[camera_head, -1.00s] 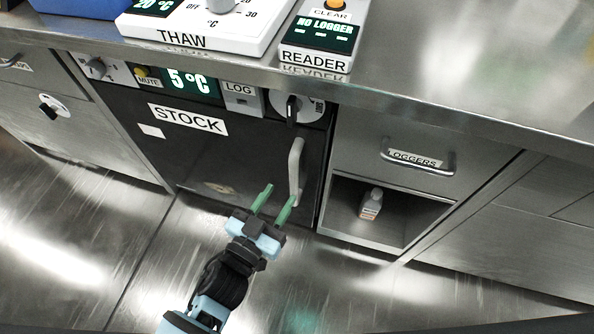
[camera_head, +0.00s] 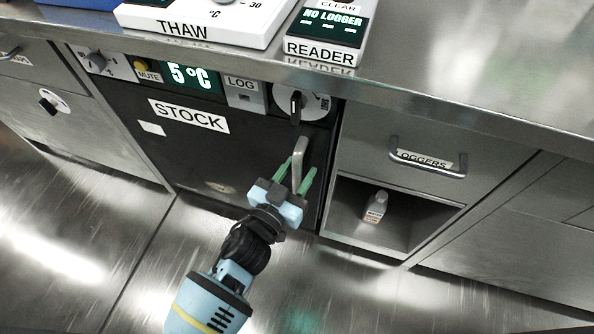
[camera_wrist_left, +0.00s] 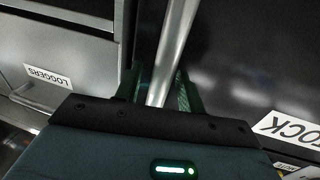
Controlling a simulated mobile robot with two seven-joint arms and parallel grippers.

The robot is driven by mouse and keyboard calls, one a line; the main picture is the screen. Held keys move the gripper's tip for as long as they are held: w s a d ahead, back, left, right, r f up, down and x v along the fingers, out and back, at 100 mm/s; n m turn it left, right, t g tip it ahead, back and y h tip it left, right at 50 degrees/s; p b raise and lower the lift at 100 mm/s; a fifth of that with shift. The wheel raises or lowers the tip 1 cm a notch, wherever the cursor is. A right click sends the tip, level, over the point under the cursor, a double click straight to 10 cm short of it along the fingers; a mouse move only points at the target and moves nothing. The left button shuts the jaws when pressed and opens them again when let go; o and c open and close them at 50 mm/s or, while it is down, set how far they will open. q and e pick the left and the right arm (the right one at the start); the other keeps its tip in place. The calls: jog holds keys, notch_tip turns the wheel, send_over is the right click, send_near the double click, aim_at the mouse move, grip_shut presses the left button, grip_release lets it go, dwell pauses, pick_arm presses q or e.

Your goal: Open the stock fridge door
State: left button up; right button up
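The stock fridge door (camera_head: 165,150) is a dark panel under the counter with a white STOCK label; it is shut. Its upright metal handle (camera_head: 301,152) is on the door's right side. My left gripper (camera_head: 296,178) is at the handle's lower part, with one green finger on each side of it. In the left wrist view the handle (camera_wrist_left: 168,60) runs between the two fingers (camera_wrist_left: 160,90). The fingers look apart, with gaps to the handle. My right gripper is in neither view.
A rotary knob (camera_head: 296,103) sits above the handle, beside the 5 °C display (camera_head: 190,77). Right of the fridge are the LOGGERS drawer (camera_head: 400,150) and an open cubby with a small bottle (camera_head: 376,206). The floor in front is clear.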

pick_arm(q)
grip_shut()
